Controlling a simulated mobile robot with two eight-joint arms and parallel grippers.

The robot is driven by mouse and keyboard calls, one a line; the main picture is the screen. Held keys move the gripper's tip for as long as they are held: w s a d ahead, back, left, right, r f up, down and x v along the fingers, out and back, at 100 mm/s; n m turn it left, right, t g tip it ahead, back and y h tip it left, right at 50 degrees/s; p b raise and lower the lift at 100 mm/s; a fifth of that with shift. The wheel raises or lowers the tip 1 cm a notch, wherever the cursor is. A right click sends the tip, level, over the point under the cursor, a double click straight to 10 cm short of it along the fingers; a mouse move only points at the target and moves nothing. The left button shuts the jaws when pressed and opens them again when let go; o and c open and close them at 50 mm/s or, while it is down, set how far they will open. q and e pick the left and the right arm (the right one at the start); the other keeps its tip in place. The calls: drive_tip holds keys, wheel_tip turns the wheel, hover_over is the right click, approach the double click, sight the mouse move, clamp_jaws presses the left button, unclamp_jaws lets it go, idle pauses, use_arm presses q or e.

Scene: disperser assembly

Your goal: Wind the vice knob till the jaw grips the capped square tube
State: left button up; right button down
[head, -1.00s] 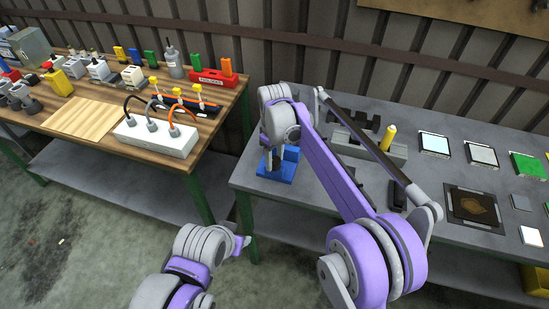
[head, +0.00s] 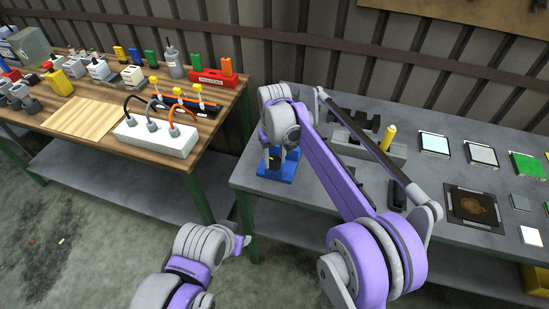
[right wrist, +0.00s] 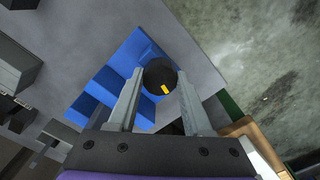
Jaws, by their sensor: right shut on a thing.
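The blue vice (head: 287,170) sits at the left front corner of the grey bench and also shows in the right wrist view (right wrist: 105,75). Its round black knob (right wrist: 158,72) has a yellow mark and lies between the fingertips of my right gripper (right wrist: 161,88). My right gripper (head: 275,160) is shut on this knob, coming down from above in the head view. I cannot make out the capped square tube or the jaw's contact with it; my arm covers part of the vice. My left gripper (head: 243,241) is low in front of the benches, away from the vice; its finger opening is unclear.
The grey bench (head: 455,235) holds a grey block with a yellow peg (head: 388,138), a dark square plate (head: 474,207) and several coloured tiles to the right. The wooden bench (head: 190,185) at left carries a white power strip (head: 155,138). A floor gap separates the benches.

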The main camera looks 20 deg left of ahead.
sight(275, 160)
drive_tip(key=shift+c, duration=1.6)
unclamp_jaws()
wheel_tip(275, 160, up, 11)
drive_tip(key=shift+p, duration=0.4)
drive_tip(key=shift+f, duration=0.1)
